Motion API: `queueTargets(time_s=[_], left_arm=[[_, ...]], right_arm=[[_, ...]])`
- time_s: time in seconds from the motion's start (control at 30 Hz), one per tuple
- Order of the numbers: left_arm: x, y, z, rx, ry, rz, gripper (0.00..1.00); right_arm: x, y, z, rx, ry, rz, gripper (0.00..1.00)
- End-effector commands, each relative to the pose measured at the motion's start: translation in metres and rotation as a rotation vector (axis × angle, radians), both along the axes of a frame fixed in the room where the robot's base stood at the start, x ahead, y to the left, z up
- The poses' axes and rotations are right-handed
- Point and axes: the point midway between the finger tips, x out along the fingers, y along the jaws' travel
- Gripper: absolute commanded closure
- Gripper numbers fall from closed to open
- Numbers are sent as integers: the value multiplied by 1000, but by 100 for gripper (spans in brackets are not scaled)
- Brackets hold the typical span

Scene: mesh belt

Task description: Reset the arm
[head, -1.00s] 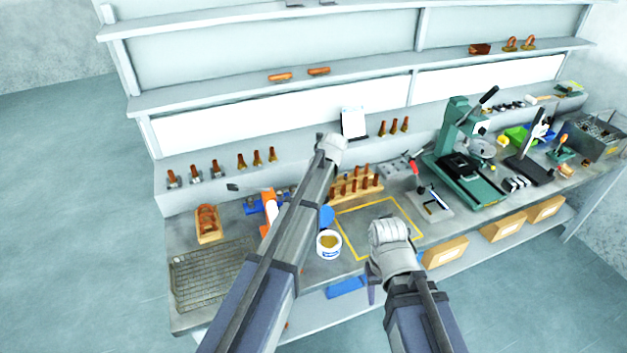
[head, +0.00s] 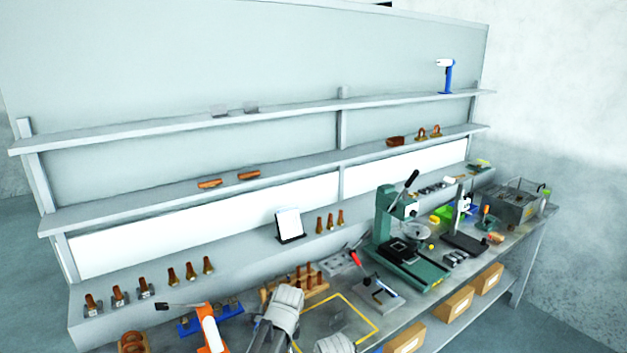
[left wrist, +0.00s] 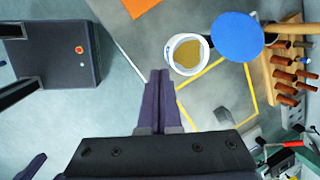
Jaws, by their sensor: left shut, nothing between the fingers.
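My left gripper (left wrist: 158,75) is shut and empty in the left wrist view. Its dark fingertips are together and appear just beside a white tub (left wrist: 172,60) with yellowish contents; I cannot tell how far above the bench they are. In the head view my left arm's grey wrist shows at the bottom centre, with its fingers hidden. My right arm's grey end shows at the bottom edge, with its fingers out of frame. A dark finger-like part at the lower left of the left wrist view may be my right gripper; its state does not show.
A wooden rack with brown pegs (head: 310,283) and a yellow-outlined area (head: 352,302) lie near my arms. An orange arm-shaped device (head: 210,328) stands left, a green press (head: 385,235) right. A blue disc (left wrist: 236,36) is beside the tub. Shelves rise behind.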

Motion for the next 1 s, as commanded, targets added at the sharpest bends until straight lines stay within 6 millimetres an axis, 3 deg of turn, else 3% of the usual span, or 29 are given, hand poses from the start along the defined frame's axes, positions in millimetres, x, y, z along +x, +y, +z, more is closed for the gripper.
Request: queueTargets(time_s=[0.03, 0.2, 0.43, 0.63, 1.0], left_arm=[[-27, -5, -17, -24, 3, 102, 100], [-92, -20, -43, -93, 13, 498, 100], [-157, -30, -66, -128, 24, 915, 100], [-179, -33, -72, -129, 26, 1078, 100], [-180, -34, -72, -130, 25, 1100, 100]], right_arm=[[0, 0, -16, 0, 0, 1, 50], [0, 0, -40, -1, 0, 3, 50], [0, 0, -62, 0, -1, 6, 50], [0, 0, -68, -1, -1, 7, 50], [0, 0, -67, -1, -1, 6, 50]])
